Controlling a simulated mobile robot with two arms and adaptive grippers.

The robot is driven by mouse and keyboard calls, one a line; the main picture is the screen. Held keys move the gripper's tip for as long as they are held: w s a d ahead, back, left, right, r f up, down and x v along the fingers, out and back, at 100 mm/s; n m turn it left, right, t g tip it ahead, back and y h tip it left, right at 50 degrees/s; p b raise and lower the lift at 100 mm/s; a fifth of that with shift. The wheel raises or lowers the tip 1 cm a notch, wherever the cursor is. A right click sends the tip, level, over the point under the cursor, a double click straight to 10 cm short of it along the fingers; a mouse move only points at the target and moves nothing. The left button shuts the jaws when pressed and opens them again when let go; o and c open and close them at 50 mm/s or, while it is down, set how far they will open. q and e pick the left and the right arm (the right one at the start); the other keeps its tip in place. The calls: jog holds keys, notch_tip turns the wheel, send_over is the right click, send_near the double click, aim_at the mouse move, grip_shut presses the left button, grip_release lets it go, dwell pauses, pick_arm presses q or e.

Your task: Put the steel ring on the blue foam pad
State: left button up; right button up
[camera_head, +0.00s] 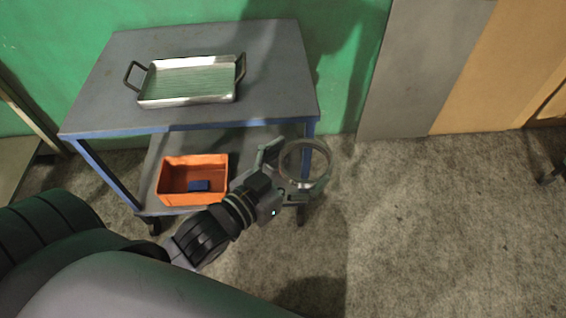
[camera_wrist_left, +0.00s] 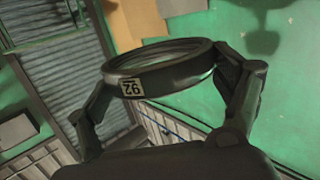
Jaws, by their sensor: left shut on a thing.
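A small blue piece (camera_head: 199,185), which may be the blue foam pad, lies inside an orange crate (camera_head: 168,193) on the cart's lower shelf. The crate is left of my left gripper. My right gripper is not in view.
The grey cart (camera_head: 275,60) with blue edges stands against a green wall. A metal tray (camera_head: 188,101) with two dark handles sits on its top, which overhangs the lower shelf. Bare floor (camera_head: 430,220) lies open to the right. A grey panel (camera_head: 415,70) stands behind.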

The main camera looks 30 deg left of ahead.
pick_arm(q)
jog(key=w+d+r+m+g+h, duration=0.2)
jog(key=d+m+g+h, duration=0.2)
jog(key=d+h, duration=0.1)
jog(key=w+d+r+m+g+h, duration=0.1)
jog(key=w+d+m+g+h, duration=0.2)
jog(key=d, duration=0.4)
jog(key=shift+w+d+r+m+g+h, duration=0.2)
jog(key=shift+w+r+m+g+h, duration=0.3)
jog(key=shift+m+h, duration=0.5)
